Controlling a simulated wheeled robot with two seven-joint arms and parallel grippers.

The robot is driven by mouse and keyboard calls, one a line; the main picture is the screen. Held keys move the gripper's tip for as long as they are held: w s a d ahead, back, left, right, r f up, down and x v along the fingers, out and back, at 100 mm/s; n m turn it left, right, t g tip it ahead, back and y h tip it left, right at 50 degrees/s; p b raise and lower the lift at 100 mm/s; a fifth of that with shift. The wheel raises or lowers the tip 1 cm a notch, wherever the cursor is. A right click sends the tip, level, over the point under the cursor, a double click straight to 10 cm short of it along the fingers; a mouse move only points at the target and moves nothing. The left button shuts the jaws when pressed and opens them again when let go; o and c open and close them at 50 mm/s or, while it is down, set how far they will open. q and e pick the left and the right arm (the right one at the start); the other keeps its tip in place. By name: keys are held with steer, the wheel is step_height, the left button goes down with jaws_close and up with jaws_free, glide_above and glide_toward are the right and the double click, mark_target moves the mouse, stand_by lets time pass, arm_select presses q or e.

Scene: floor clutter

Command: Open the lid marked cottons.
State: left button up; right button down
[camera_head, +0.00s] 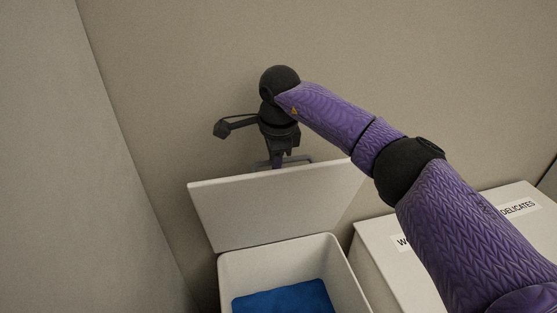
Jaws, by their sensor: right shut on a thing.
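A pale lid (272,208) stands raised and tilted behind an open white bin (240,258). The inner face of the lid is towards me, and no label shows on it, so I cannot read whether it is the cottons lid. My right gripper (278,163) is at the lid's upper edge, behind it, shut on the grey handle (302,159). The fingertips are partly hidden behind the lid. My left gripper is not in view.
A blue cloth (285,300) lies inside the open bin. To the right, another bin with a closed white lid (450,238) bears a label reading "DELICATES" (518,208) and a partly hidden label starting with "W". Beige walls stand behind and on the left.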

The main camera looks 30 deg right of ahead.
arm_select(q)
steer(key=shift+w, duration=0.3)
arm_select(e)
steer(key=shift+f, duration=0.15)
steer(key=c, duration=0.6)
jaws_free()
steer(key=shift+d, duration=0.1)
steer(key=shift+c, duration=0.2)
steer(key=shift+w, duration=0.1)
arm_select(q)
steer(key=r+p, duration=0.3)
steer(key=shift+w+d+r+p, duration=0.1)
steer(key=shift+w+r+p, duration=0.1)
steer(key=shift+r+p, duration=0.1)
arm_select(e)
step_height(320, 180, up, 10)
steer(key=s, duration=0.2)
steer(key=shift+a, duration=0.25)
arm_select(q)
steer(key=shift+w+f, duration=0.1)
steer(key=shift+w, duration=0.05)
arm_select(e)
steer(key=shift+f, duration=0.1)
